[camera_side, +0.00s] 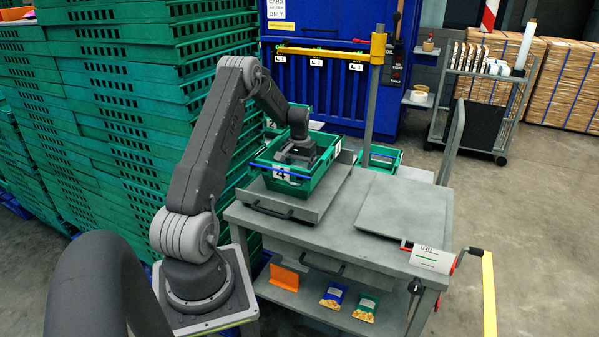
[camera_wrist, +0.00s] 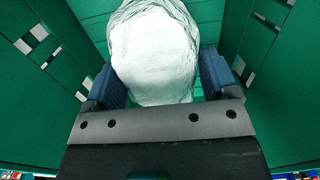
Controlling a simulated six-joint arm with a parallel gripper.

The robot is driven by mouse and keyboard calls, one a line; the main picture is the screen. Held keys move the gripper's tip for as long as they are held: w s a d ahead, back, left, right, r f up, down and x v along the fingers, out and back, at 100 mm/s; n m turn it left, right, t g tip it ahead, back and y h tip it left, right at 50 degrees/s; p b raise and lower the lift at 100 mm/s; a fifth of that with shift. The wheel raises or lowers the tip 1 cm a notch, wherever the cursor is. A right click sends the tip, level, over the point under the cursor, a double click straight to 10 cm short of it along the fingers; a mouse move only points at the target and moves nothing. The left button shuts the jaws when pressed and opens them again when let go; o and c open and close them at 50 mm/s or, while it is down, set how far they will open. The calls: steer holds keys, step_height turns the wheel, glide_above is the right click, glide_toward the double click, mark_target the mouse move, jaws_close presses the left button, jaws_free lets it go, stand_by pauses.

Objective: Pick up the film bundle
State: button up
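The film bundle (camera_wrist: 153,55) is a rounded, crumpled white lump inside a green crate (camera_side: 327,171). In the wrist view it lies between the two blue fingertips of my gripper (camera_wrist: 165,84). The fingers stand wide apart, one on each side of it, with a sliver of green showing near the right finger. Whether either finger touches the bundle is hard to tell. In the side view my gripper (camera_side: 297,153) reaches down into the crate, and the bundle is hidden there. Green crate walls also fill the wrist view (camera_wrist: 275,70).
The crate walls stand close around my gripper. The crate rests on a grey tray (camera_side: 318,205) on a steel bench, with a bare plate (camera_side: 405,210) to the right. A yellow-topped post (camera_side: 377,75) rises behind. Tall green crate stacks (camera_side: 120,110) stand left.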

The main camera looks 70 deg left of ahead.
steer(key=c, duration=0.5)
steer(key=shift+r, duration=0.1)
